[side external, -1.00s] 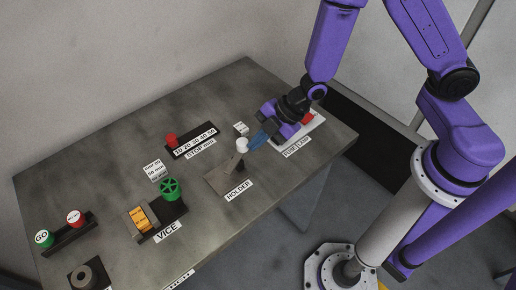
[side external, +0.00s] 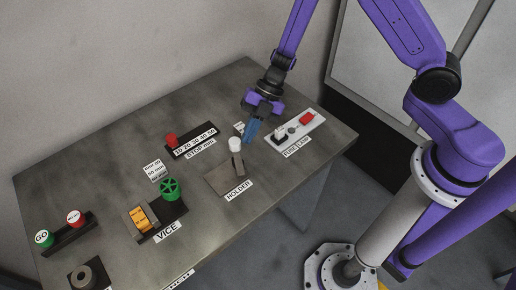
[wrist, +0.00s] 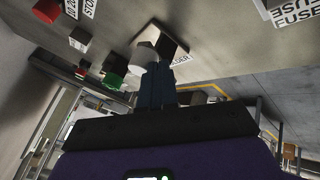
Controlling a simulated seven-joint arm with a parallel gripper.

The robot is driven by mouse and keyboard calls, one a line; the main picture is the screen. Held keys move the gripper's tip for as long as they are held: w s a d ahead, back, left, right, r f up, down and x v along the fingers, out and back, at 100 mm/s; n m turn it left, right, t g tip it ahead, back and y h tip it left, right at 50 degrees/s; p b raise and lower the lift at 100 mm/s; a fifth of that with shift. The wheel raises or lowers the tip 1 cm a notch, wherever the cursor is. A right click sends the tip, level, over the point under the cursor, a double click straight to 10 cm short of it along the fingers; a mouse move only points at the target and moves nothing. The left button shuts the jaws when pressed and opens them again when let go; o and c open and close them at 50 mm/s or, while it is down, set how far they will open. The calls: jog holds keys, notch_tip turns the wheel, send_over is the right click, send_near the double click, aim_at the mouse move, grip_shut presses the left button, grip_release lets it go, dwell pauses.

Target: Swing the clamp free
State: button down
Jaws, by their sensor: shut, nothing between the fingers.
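The holder (side external: 223,181) is a flat brown-grey plate on the table, labelled HOLDER. At its far right side stands a small grey-brown upright piece (side external: 238,165) with a white round knob (side external: 235,144) by its top; I cannot tell for sure which part is the clamp. My gripper (side external: 250,136) has blue fingers, pointing down, shut and empty. In the side view they are behind and right of the white knob, with a small gap in the picture. In the wrist view, the shut fingertips (wrist: 157,70) end close to the white knob (wrist: 147,48); contact is unclear.
A white fuse panel (side external: 301,134) with a red block is to the right. The stop strip (side external: 192,142) with a red knob lies behind left. Table between is clear.

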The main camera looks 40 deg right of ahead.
jog(key=shift+w+n, duration=0.2)
jog(key=shift+n, duration=0.1)
jog(key=shift+w+a, duration=0.45)
jog(key=shift+w, duration=0.25)
jog(key=shift+w+a, duration=0.15)
jog(key=shift+w, duration=0.05)
jog(key=w+d+f+v, duration=0.1)
jog(key=d+v, duration=0.1)
jog(key=v, duration=1)
jog(key=shift+d+f, duration=0.2)
